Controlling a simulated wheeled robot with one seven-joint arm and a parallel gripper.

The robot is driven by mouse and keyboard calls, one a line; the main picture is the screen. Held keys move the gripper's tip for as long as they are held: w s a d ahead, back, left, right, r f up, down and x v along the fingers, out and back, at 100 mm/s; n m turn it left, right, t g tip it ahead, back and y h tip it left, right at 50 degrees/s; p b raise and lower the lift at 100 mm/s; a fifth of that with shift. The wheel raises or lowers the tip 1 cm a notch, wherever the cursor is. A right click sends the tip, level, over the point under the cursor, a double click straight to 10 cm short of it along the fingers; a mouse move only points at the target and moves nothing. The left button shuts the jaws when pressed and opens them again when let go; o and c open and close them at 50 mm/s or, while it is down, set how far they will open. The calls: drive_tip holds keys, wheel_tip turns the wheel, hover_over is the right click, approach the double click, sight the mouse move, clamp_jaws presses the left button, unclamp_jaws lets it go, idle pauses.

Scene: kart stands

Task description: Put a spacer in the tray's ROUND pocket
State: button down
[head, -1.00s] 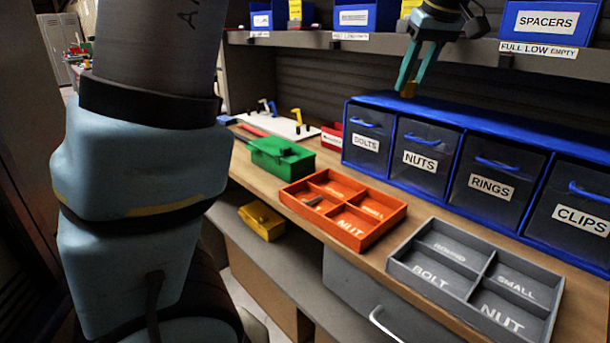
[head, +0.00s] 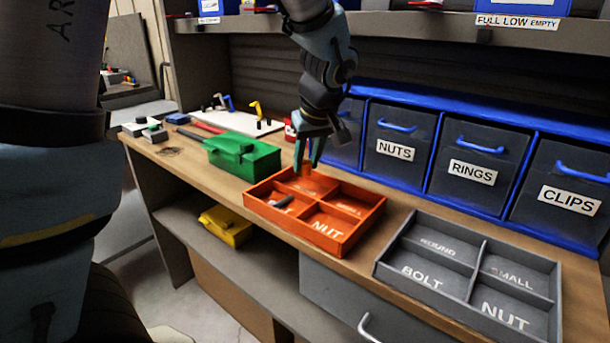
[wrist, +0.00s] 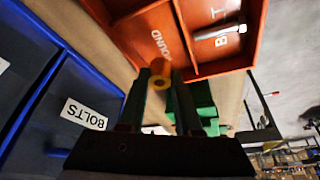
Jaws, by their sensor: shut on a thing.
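My gripper (head: 308,158) is shut on a small orange-yellow spacer (wrist: 159,78), a short cylinder with a hole in its end. In the head view my gripper is at the back left part of the orange tray (head: 275,214), over or near the ROUND pocket. In the wrist view the spacer is beside the ROUND lettering (wrist: 158,46) of that tray. I cannot tell whether the spacer touches the tray. A grey bolt (head: 283,201) lies in the front left BOLT pocket. The NUT and SMALL pockets look empty.
A grey tray (head: 478,268), empty, stands to the right. A green box (head: 243,157) stands to the left. Blue-framed drawers (head: 397,150) line the back. A white board with hooks (head: 238,124) is at the back left. A yellow box (head: 226,226) is on the lower shelf.

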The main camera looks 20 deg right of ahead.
sight(308, 172)
drive_tip(key=shift+f, duration=1.9)
drive_tip(key=shift+f, duration=0.15)
drive_tip(key=c, duration=0.9)
unclamp_jaws()
